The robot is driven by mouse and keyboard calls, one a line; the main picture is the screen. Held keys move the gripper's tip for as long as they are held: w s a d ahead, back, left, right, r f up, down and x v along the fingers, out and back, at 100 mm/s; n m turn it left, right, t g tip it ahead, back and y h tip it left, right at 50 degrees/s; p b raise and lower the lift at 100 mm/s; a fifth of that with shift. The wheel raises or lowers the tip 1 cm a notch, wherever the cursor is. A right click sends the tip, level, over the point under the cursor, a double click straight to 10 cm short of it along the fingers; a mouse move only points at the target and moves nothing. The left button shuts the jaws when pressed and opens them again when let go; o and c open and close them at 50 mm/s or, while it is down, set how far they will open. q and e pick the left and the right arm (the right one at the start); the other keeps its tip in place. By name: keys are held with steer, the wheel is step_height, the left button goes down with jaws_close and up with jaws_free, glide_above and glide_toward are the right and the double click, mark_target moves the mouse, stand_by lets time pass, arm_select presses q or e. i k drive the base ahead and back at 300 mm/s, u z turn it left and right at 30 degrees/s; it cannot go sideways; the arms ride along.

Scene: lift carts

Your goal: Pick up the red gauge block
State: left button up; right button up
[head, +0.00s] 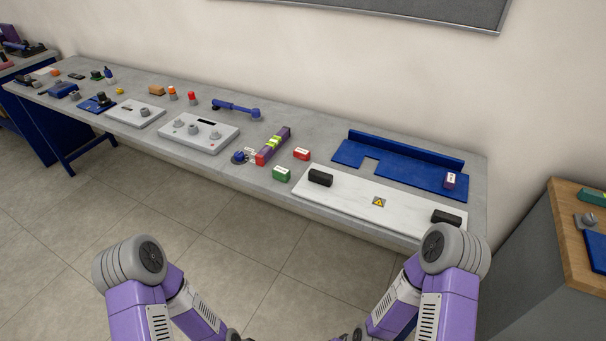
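The red gauge block (301,154) lies on the grey workbench (345,148), right of the long purple and yellow piece and behind the green block. It has a white label on top. It stands apart from its neighbours and nothing touches it. Both of my arms come in at the bottom of the head view, bent down in front of the bench. Their grippers are below the picture edge, with only dark parts at the edge, so I cannot see their fingers.
A green block (281,174) sits in front near the bench edge. A purple and yellow piece (272,147) lies left.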

mark_target(299, 153)
steer(key=z, duration=0.1)
steer(key=k, duration=0.55)
steer(key=u, duration=1)
steer(key=i, duration=1.35)
steer(key=z, duration=0.8)
